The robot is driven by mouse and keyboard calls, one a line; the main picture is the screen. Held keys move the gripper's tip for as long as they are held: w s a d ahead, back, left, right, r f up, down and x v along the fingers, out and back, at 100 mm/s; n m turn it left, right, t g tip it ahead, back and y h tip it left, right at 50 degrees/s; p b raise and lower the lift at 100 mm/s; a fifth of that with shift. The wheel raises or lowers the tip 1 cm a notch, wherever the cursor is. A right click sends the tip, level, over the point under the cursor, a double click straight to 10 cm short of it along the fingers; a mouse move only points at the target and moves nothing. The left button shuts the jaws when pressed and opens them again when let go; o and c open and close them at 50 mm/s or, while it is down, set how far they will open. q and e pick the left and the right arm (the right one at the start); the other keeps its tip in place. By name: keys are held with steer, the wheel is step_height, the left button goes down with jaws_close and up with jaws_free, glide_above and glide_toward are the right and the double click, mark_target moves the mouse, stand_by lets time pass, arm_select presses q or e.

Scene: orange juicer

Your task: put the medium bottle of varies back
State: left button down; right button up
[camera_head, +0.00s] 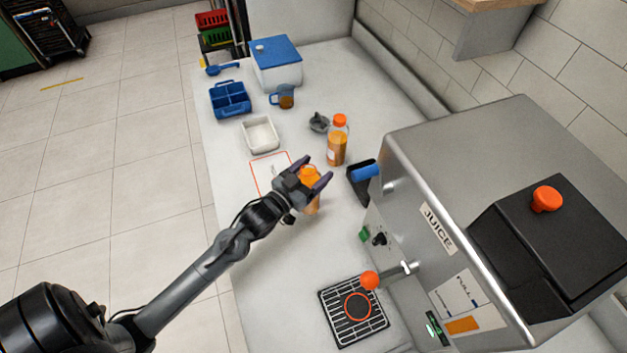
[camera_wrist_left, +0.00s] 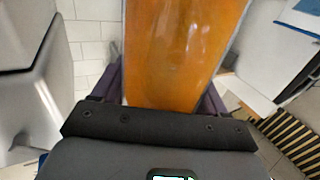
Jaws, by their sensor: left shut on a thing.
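My left gripper (camera_head: 314,173) is shut on a bottle of orange juice (camera_head: 313,207) with an orange cap. The bottle is partly hidden by the fingers in the head view; I cannot tell whether its base touches the counter. In the left wrist view the bottle (camera_wrist_left: 180,55) fills the space between the fingers. A second orange-capped juice bottle (camera_head: 337,147) stands upright behind the gripper, apart from it. A red-outlined square (camera_head: 256,172) is marked on the counter just left of the gripper and partly hidden by it. My right gripper is not in view.
The steel juicer (camera_head: 420,150) with its drip grate (camera_head: 336,318) takes up the right side. A white tray (camera_head: 261,136), blue caddy (camera_head: 229,100), amber mug (camera_head: 284,97), grey part (camera_head: 318,122) and blue-lidded box (camera_head: 276,70) stand farther back. The front-left counter is clear.

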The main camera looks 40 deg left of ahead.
arm_select(q)
steer(key=shift+f+b, duration=0.3)
steer(key=shift+f, duration=1.45)
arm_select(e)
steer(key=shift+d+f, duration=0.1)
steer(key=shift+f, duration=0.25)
arm_select(q)
jaws_free()
steer(key=shift+f, duration=0.2)
